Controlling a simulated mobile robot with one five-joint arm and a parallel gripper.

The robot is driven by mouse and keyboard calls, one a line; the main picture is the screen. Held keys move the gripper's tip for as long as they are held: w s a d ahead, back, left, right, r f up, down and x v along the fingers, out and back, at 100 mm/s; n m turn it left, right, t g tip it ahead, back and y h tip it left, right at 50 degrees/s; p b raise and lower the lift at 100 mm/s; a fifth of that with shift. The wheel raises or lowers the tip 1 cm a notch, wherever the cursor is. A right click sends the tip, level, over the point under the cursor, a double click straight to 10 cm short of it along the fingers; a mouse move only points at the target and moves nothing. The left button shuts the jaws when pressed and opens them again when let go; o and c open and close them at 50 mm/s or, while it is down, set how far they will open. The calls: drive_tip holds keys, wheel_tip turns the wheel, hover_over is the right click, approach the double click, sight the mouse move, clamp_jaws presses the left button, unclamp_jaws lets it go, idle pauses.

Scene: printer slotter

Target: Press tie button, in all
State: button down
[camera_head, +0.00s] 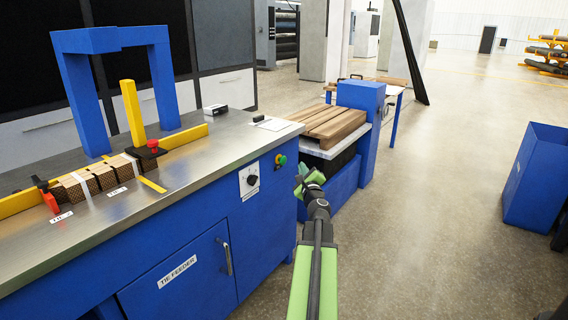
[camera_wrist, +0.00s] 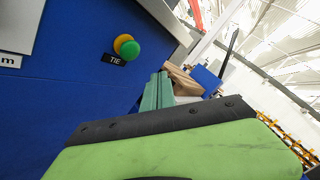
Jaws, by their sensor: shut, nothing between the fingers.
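The tie button is a green round button on a yellow base, on the blue front of the tie feeder machine. It shows in the head view (camera_head: 281,160) and larger in the wrist view (camera_wrist: 130,49), above a black label reading TIE (camera_wrist: 114,60). My gripper (camera_head: 306,176) is shut and empty, in front of the machine's right end. In the head view it lies a little right of and below the button. In the wrist view my gripper (camera_wrist: 158,92) is below and right of the button, apart from it in the picture.
A black rotary knob (camera_head: 252,180) sits on a white plate left of the button. The metal worktop (camera_head: 190,160) carries strapped bundles and a blue arch (camera_head: 78,95). Wooden boards (camera_head: 335,122) lie on a stand behind my gripper. The floor to the right is open, up to a blue bin (camera_head: 535,175).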

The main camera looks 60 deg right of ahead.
drive_tip(key=shift+w, duration=2.25)
drive_tip(key=shift+w, duration=0.1)
drive_tip(key=shift+w, duration=0.35)
drive_tip(key=shift+w, duration=0.55)
idle(1.0)
drive_tip(key=shift+s, duration=1)
drive_tip(key=s, duration=0.5)
